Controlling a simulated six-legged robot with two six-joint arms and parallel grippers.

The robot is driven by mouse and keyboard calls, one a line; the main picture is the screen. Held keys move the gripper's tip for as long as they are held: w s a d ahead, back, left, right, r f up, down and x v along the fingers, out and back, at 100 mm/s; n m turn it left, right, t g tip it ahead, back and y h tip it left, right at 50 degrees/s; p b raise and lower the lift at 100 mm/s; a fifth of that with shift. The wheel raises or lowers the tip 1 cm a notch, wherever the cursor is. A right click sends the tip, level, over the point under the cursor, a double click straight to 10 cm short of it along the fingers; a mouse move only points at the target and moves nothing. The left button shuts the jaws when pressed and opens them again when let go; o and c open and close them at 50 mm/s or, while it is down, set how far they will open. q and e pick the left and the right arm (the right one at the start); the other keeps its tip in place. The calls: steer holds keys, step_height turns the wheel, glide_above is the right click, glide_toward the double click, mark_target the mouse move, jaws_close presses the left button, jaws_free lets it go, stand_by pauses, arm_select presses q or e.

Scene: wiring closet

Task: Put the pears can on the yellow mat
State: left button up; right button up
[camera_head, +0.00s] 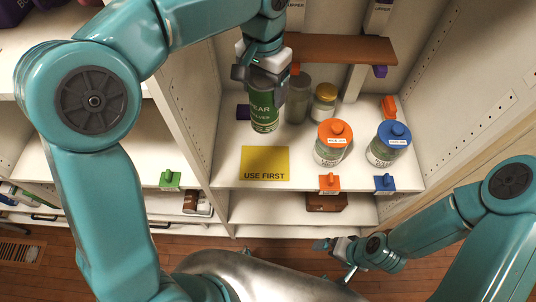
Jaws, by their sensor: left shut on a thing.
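The pears can (264,114) is green with a label reading "PEAR", partly covered by the fingers. My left gripper (260,84) is shut on its upper part, holding it upright. I cannot tell whether the can's base touches the shelf. The yellow mat (265,163) reads "USE FIRST" and lies at the shelf's front edge, nearer than the can and clear of it. My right gripper (335,247) is low in front of the shelves, away from the can; its jaw opening is too small to tell.
Behind and right of the can stand a grey-green can (299,101) and a yellow-lidded jar (324,103). An orange-lidded jar (331,143) and a blue-lidded jar (388,144) stand further right. A brown board (340,49) crosses above the back. The mat is bare.

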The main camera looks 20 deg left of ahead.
mark_target(263, 112)
arm_select(q)
step_height(263, 112, down, 20)
steer(key=shift+s+a, duration=0.15)
steer(key=shift+r, duration=0.15)
steer(key=shift+s+b, duration=0.1)
steer(key=shift+b, duration=0.3)
steer(key=o, duration=1.7)
steer(key=shift+f, duration=0.2)
steer(key=shift+r, duration=0.1)
step_height(263, 112, up, 12)
steer(key=shift+r, duration=0.15)
